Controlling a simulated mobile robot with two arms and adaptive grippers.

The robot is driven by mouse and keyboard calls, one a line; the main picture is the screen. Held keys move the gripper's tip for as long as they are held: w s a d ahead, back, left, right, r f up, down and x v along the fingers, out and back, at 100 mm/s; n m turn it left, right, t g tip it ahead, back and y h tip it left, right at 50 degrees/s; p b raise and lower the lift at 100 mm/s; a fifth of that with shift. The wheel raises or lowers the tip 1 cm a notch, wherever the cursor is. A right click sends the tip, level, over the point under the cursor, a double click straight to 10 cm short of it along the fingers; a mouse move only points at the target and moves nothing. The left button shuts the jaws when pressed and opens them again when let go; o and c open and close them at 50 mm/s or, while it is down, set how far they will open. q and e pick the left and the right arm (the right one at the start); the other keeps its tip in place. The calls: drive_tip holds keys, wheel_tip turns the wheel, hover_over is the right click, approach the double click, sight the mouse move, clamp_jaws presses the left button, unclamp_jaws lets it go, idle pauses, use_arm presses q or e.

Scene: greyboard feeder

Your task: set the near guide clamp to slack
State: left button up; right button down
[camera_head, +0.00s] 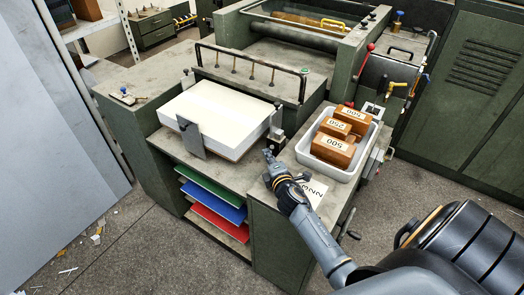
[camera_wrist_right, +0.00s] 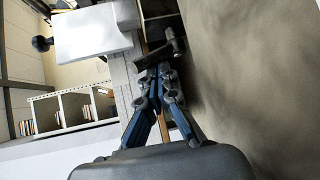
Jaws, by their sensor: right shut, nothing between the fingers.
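The feeder's white sheet stack (camera_head: 215,112) lies on the board table. A small metal guide clamp (camera_head: 277,128) stands at the stack's right corner. My right gripper (camera_head: 268,154) is just in front of this clamp, its fingers shut and empty. In the right wrist view the closed fingertips (camera_wrist_right: 160,70) are close to a dark lever-like part (camera_wrist_right: 173,46); I cannot tell whether they touch, or how the clamp is set. My left gripper is not in view.
A grey tray (camera_head: 304,155) holds several brown numbered blocks (camera_head: 333,149) right of my gripper. A grey upright plate (camera_head: 190,138) stands at the stack's front. Coloured boards (camera_head: 217,198) lie on shelves below. A numbered white card (camera_head: 314,193) lies beside my wrist.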

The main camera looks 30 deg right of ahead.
drive_tip(key=v, duration=1.2)
drive_tip(key=shift+d, duration=0.1)
